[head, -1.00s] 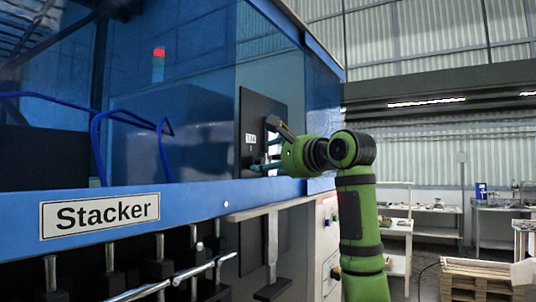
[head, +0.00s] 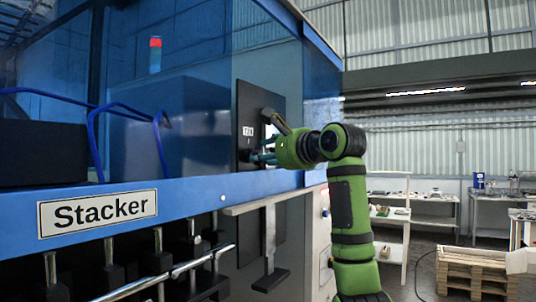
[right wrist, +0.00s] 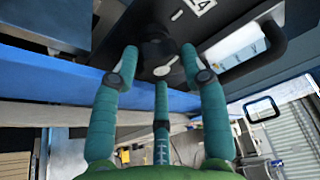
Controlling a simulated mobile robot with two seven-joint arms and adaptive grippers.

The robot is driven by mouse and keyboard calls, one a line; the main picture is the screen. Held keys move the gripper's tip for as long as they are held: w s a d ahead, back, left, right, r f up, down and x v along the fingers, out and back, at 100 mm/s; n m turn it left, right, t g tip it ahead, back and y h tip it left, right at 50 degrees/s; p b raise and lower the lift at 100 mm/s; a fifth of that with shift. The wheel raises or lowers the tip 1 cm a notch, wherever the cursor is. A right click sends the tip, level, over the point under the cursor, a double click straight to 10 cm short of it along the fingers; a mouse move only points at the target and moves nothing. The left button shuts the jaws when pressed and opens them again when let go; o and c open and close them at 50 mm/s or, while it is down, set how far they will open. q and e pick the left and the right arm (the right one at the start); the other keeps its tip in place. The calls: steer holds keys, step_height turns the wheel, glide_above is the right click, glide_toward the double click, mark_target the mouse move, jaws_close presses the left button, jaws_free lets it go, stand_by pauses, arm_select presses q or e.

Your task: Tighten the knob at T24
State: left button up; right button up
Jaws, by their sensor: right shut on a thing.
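A black panel (head: 257,105) on the blue machine carries a small white label (head: 249,131), too small to read surely in the head view. In the right wrist view the label's visible end (right wrist: 197,5) seems to show a 4. Below the label is a dark round knob (right wrist: 158,50) with a white mark on its lower edge. My right gripper (head: 262,158) reaches it from the right with teal fingers. In the right wrist view its fingers (right wrist: 158,75) are closed around the knob from both sides and below. The knob is mostly hidden in the head view. My left gripper is not in view.
A dark lever-like handle (head: 277,122) stands out from the panel just above my right gripper. A blue ledge with a Stacker sign (head: 97,213) runs below. A pale bracket shelf (head: 270,203) juts out underneath.

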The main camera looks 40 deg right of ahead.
steer(key=shift+w+a+r+m, duration=0.1)
steer(key=shift+m, duration=0.5)
steer(key=o, duration=1.2)
steer(key=shift+w+a+g, duration=0.2)
steer(key=shift+g, duration=0.1)
steer(key=shift+s+d, duration=0.1)
steer(key=shift+d, duration=0.1)
steer(key=s, duration=0.4)
steer(key=s+r, duration=0.1)
steer(key=s, duration=0.3)
steer(key=s+a, duration=0.1)
steer(key=s, duration=0.2)
steer(key=shift+s+a+r, duration=0.1)
steer(key=shift+s+r, duration=0.1)
steer(key=shift+s, duration=0.2)
